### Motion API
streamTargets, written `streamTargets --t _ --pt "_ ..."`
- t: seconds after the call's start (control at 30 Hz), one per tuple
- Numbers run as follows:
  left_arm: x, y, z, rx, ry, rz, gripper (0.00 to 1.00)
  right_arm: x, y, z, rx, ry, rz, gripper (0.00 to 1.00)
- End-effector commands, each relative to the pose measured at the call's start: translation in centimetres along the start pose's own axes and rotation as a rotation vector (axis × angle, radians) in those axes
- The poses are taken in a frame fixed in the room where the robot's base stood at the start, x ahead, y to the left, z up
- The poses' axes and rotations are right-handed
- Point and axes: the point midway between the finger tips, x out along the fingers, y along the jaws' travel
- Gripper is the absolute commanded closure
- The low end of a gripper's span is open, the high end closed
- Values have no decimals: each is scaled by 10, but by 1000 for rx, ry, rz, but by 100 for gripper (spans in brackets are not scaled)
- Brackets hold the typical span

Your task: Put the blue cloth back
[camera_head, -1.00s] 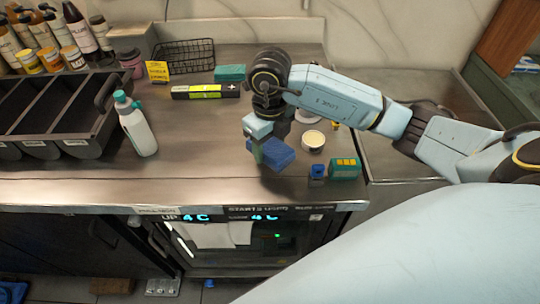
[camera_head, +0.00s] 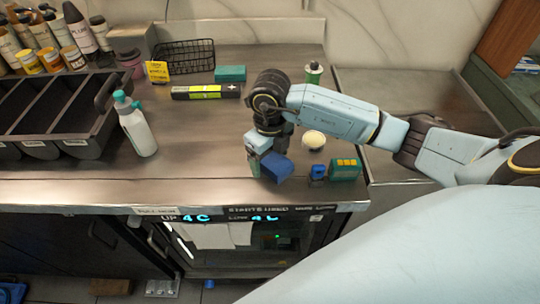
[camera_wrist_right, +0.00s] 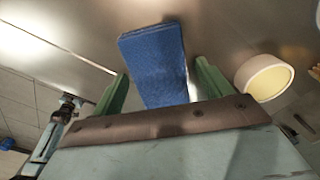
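The blue cloth (camera_head: 278,168) is a folded, flat block near the front of the steel counter, right of the middle. My right gripper (camera_head: 256,166) is at its left end, with a finger on either side. In the right wrist view, the cloth (camera_wrist_right: 158,60) sits between the green fingers (camera_wrist_right: 162,82), tilted and close to both. Whether the cloth's underside touches the counter is hidden. My left gripper is not in view.
A round cream-topped tub (camera_head: 314,140), a small blue item (camera_head: 317,173) and a green box (camera_head: 344,169) stand right of the cloth. A spray bottle (camera_head: 135,125) and black bins (camera_head: 95,140) are left. The counter between bottle and gripper is clear. The fridge (camera_head: 240,240) is below.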

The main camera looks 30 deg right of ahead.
Motion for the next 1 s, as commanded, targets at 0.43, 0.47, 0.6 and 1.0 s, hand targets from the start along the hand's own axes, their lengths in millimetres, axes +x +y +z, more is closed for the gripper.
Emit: streamTargets --t 0.43,0.47,0.6,1.0 --pt "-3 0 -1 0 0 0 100 -28 -1 1 -1 -6 -2 22" --pt "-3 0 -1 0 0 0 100 -35 -1 1 -1 -7 -2 22" --pt "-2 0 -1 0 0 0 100 -67 0 2 -1 -7 -1 22" --pt "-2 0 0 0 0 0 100 -122 0 0 1 -1 0 22"
